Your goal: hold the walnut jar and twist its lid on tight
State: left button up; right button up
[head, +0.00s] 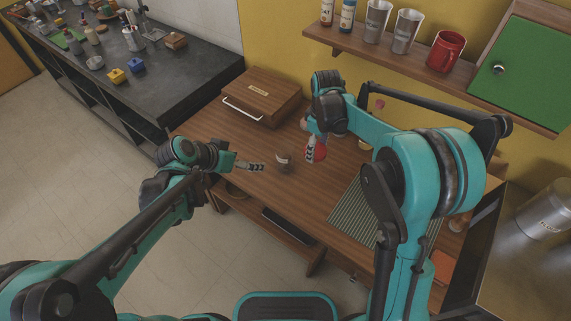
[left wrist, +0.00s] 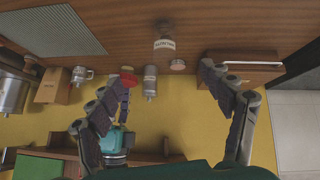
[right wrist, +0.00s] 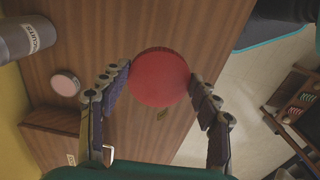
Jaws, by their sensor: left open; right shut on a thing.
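The walnut jar (head: 283,160), a small grey jar with a pale label, stands upright on the wooden counter. It also shows in the left wrist view (left wrist: 164,46), ahead of my open fingers. My left gripper (head: 258,167) is open and empty, just left of the jar. My right gripper (head: 315,148) is shut on the round red lid (right wrist: 160,77), right of the jar and apart from it in the head view. The lid also shows in the left wrist view (left wrist: 128,79). The jar cannot be made out in the right wrist view.
A wooden bread box (head: 262,97) stands at the back left of the counter. A ribbed mat (head: 357,205) lies at the right. A wall shelf (head: 390,63) above holds steel cups and a red mug (head: 446,51). A labelled grey canister (right wrist: 25,40) stands near my right gripper.

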pick_arm(q)
jog(key=w+d+f+m+h+b, duration=0.1)
jog(key=w+f+m+h+b, duration=0.15)
jog(key=w+f, duration=0.4)
jog(key=m+t+h, duration=0.1)
jog(key=m+h, duration=0.3)
send_near(285, 156)
notch_tip(285, 156, down, 3)
jog(key=w+a, duration=0.1)
jog(key=w, duration=0.1)
jog(key=shift+w+f+y+b, duration=0.1)
jog(key=shift+y+b, duration=0.15)
jog(key=shift+b, duration=0.2)
pick_arm(e)
jog(key=w+a+r+n, duration=0.3)
jog(key=w+a+n, duration=0.3)
jog(key=a+n, duration=0.3)
jog(key=shift+a+r+n, duration=0.3)
jog(key=shift+n, duration=0.7)
pick_arm(q)
jog(key=x, duration=1.2)
jog(key=shift+a, duration=0.1)
jog(key=c, duration=1.8)
pick_arm(e)
jog(key=shift+d+f, duration=0.15)
jog(key=shift+f, duration=2.35)
jog(key=shift+f, duration=0.1)
